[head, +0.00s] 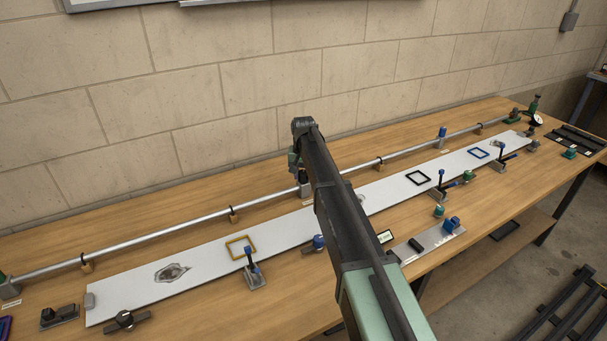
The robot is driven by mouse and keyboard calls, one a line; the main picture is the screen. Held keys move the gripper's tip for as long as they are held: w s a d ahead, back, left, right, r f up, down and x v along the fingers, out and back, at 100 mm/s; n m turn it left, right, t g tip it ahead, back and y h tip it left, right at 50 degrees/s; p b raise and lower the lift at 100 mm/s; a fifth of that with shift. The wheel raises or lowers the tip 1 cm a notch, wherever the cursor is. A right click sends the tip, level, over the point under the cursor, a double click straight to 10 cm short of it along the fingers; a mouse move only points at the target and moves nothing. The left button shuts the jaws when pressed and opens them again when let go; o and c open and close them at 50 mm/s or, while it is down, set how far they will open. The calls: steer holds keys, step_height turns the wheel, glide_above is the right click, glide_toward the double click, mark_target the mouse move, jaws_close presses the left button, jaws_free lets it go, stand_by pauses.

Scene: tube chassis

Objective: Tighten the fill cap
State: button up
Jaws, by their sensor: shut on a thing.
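A long metal tube (150,249) runs along the back of the bench. My arm reaches over the bench, and its wrist points down at a grey block fitting (305,190) on this tube. My gripper (303,180) is small and partly hidden by my arm link. It is shut at the top of the fitting, on what appears to be the fill cap. The cap itself is hidden, so its seating and angle cannot be told. Another fitting with a blue top (442,133) stands farther right on the tube.
A long white panel (205,264) lies in front of the tube, with a yellow frame (240,247), a black frame (417,178) and a blue frame (478,154). A metal plate (425,246) with small parts lies right of my arm.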

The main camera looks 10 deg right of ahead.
mark_target(303, 172)
steer(key=n, duration=0.6)
steer(key=shift+n, duration=0.4)
stand_by(0.3)
steer(key=o, duration=0.9)
step_height(303, 172, up, 11)
steer(key=p, duration=1.1)
steer(key=shift+f, duration=0.15)
